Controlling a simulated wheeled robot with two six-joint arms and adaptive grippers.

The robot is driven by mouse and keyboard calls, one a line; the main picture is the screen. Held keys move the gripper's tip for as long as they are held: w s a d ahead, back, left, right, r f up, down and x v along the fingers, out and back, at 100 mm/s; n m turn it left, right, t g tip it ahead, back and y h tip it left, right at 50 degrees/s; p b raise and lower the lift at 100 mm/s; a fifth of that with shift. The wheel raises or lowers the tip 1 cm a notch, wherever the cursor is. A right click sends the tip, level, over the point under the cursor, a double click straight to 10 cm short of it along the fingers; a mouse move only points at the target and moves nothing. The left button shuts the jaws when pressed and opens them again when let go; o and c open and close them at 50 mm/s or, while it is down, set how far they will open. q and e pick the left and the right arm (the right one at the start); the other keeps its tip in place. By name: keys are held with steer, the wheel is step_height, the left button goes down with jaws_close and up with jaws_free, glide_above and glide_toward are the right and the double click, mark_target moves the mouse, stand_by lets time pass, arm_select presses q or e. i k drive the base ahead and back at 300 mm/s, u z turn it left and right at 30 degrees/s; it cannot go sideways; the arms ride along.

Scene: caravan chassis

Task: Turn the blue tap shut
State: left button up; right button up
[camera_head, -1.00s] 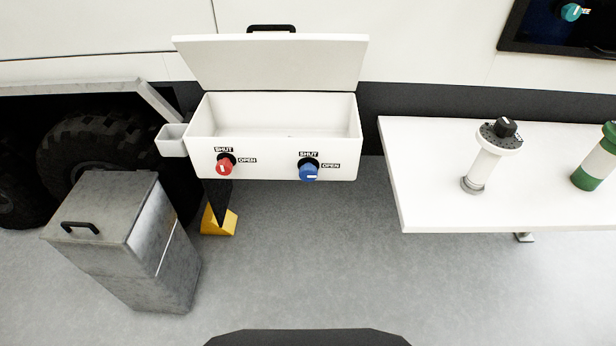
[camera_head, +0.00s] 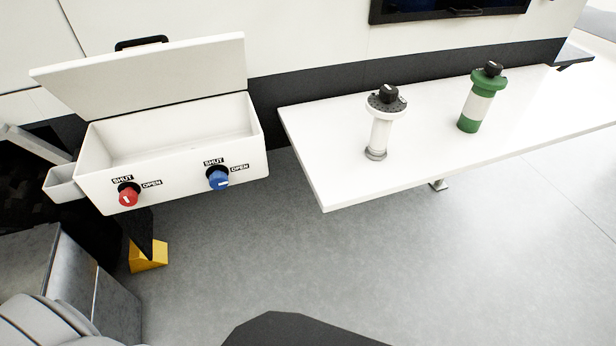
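The blue tap (camera_head: 219,181) is on the front of the white open-lidded box (camera_head: 190,187) at the left of the head view. The white mark on its knob points right, towards the OPEN label (camera_head: 239,168). The SHUT label (camera_head: 214,162) is above the knob. Neither gripper is in view. A pale rounded part, apparently of my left arm, shows at the bottom left corner, well away from the blue tap.
A white table (camera_head: 340,180) sticks out to the right of the box. A white cylinder with a dark top (camera_head: 380,125) and a green-and-white cylinder (camera_head: 481,100) stand on it. A grey metal bin (camera_head: 98,290) and yellow chock (camera_head: 148,256) are below the box. The middle floor is clear.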

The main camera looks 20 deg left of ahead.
mark_target(218, 180)
steer(key=z, duration=1.2)
steer(key=i, duration=1.25)
steer(key=u, duration=3.5)
steer(key=k, duration=0.25)
steer(key=z, duration=1.05)
